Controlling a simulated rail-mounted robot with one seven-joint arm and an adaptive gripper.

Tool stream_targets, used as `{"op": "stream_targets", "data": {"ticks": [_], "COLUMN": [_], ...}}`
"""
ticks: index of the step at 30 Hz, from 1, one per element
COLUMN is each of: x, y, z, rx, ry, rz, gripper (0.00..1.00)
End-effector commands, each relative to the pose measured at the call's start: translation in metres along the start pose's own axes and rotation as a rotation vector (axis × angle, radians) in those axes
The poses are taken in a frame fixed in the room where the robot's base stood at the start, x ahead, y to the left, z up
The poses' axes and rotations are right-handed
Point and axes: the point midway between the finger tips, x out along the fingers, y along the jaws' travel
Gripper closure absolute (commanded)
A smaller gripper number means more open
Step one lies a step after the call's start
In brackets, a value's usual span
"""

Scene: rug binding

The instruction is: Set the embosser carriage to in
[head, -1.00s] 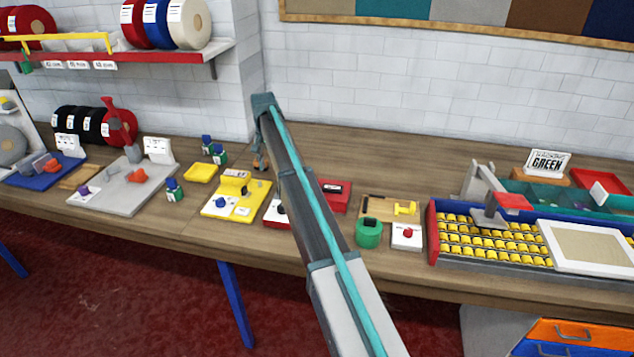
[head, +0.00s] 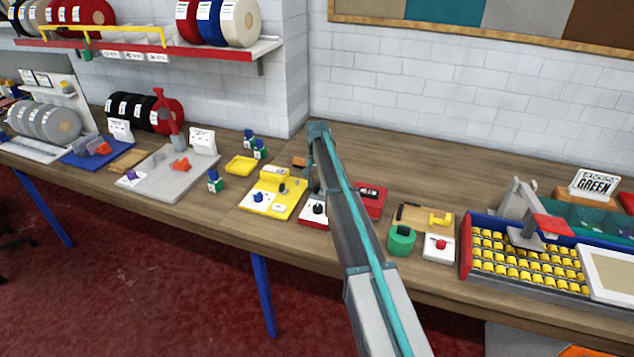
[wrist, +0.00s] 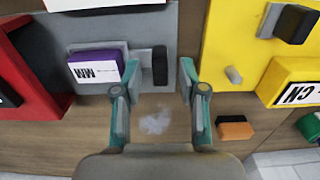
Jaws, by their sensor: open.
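My gripper (wrist: 153,72) is open and points down at a grey-plated device (wrist: 145,30), which may be the embosser; no name on it is readable. In the wrist view a purple block (wrist: 92,62) with a white lettered label sits by the left finger, partly behind it. A black upright piece (wrist: 160,66) on the plate's edge appears between the two fingers, and I see no grip on it. In the head view my gripper (head: 313,172) is at the back of the bench, and my arm hides much of this device; a black knob (head: 318,208) shows at its front.
A yellow station (head: 268,200) stands close on one side, also in the wrist view (wrist: 225,40). A red unit (head: 372,197) is on the other side, with an orange-black block (wrist: 233,128) near the right finger. Bare bench lies behind.

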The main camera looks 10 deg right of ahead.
Motion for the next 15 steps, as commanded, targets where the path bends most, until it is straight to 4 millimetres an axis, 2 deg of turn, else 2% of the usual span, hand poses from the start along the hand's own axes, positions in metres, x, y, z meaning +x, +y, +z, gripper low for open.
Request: {"op": "stream_targets", "data": {"ticks": [9,11,15], "x": [0.0029,0.0028,0.0027], "y": [-0.0001,-0.0001,0.0000], "z": [-0.0001,0.0000,-0.0001], "rx": [0.000,0.000,0.000], "ry": [0.001,0.001,0.001], "rz": [0.000,0.000,0.000], "gripper": [0.58,0.67,0.90]}}
